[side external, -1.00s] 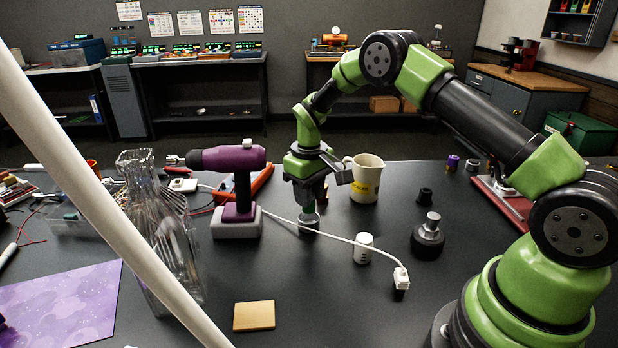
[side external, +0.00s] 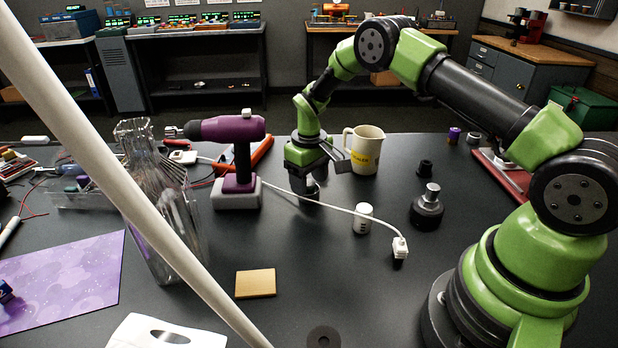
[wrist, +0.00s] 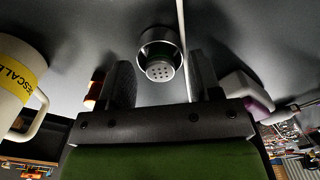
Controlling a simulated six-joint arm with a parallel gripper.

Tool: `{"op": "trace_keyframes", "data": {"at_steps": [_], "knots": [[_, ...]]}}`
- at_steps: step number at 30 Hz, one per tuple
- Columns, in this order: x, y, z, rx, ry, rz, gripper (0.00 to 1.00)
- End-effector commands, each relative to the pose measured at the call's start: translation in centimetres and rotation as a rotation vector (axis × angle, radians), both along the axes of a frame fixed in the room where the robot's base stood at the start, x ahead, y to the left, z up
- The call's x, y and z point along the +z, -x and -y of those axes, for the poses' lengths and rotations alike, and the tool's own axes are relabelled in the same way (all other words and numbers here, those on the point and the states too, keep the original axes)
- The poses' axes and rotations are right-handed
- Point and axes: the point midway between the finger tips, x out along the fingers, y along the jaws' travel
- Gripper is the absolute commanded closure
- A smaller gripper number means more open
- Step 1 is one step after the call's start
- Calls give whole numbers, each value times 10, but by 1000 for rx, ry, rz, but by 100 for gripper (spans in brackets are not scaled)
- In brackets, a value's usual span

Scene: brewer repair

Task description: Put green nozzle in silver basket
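The silver basket (side external: 309,197) stands on the dark table under my gripper (side external: 303,182). In the wrist view the basket (wrist: 146,36) is a round metal cup ahead of the fingers. A piece with a perforated silver end and a dark green edge, which looks like the green nozzle (wrist: 160,70), sits at its mouth, seemingly tilted. How deep it sits is unclear. My gripper (wrist: 161,80) is open, with one finger on each side and visible gaps between the fingers and the nozzle. In the side view the gripper hides the nozzle.
A white cable (side external: 340,209) runs past the basket. A purple drill (side external: 236,150) stands left, a cream jug (side external: 362,160) right behind. A white canister (side external: 362,218) and a dark tamper-like piece (side external: 427,207) are to the right. The front table has free room.

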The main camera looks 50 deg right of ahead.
Motion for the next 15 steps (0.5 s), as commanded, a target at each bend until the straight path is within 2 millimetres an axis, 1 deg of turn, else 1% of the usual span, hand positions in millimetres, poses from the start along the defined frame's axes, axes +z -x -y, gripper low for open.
{"op": "trace_keyframes", "data": {"at_steps": [15], "knots": [[1,0,0,0,0,0,42]]}}
